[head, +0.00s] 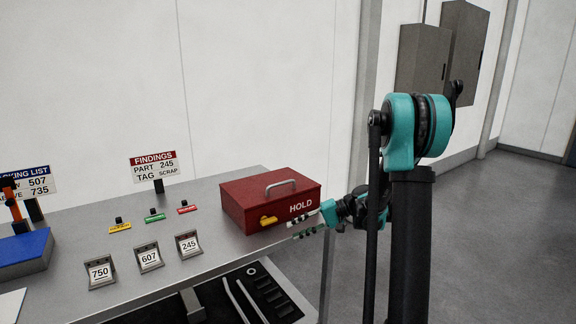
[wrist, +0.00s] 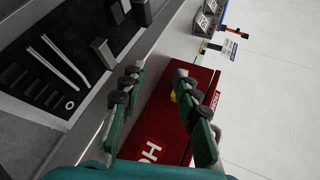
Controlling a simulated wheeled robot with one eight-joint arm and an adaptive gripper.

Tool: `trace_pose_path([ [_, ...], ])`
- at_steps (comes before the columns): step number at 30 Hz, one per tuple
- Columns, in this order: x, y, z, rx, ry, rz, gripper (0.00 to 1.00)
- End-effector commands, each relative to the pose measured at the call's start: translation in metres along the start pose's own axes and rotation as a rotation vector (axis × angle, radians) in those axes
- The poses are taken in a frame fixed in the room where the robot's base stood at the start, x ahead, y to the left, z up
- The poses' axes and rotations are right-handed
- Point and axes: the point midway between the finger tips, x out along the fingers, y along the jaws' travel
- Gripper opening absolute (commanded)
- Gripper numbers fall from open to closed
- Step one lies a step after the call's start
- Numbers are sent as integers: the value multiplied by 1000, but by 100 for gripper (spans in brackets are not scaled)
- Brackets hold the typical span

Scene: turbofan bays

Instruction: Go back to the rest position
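My gripper (head: 296,229) is in front of the right part of the red HOLD box (head: 245,212), close to its front face. In the wrist view my gripper (wrist: 158,78) has its two green fingers apart with nothing between them. The red box (wrist: 182,152) lies beyond the fingers and is partly hidden by them. I cannot tell whether a finger touches it. The box's lid is down, with a grey handle (head: 280,184) on top and a yellow latch (head: 268,220) on the front.
The grey bench (head: 190,268) carries tag stands 750 (head: 101,273), 607 (head: 149,258) and 245 (head: 188,244), small coloured tags, a findings sign (head: 154,167) and a blue box (head: 24,252). A dark tool tray (head: 255,292) sits below the bench edge. Floor at right is clear.

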Motion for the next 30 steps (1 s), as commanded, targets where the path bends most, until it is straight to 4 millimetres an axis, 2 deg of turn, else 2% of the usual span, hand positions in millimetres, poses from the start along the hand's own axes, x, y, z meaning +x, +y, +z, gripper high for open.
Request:
trace_pose_path([
  [1, 1, 1, 14, 3, 18, 51, 31],
  [11, -12, 42, 94, -11, 163, 425, 31],
  [17, -33, 78, 145, -57, 248, 652, 31],
  [24, -66, 123, 202, -147, 341, 914, 31],
  [30, -88, 147, 230, -214, 390, 1059, 31],
])
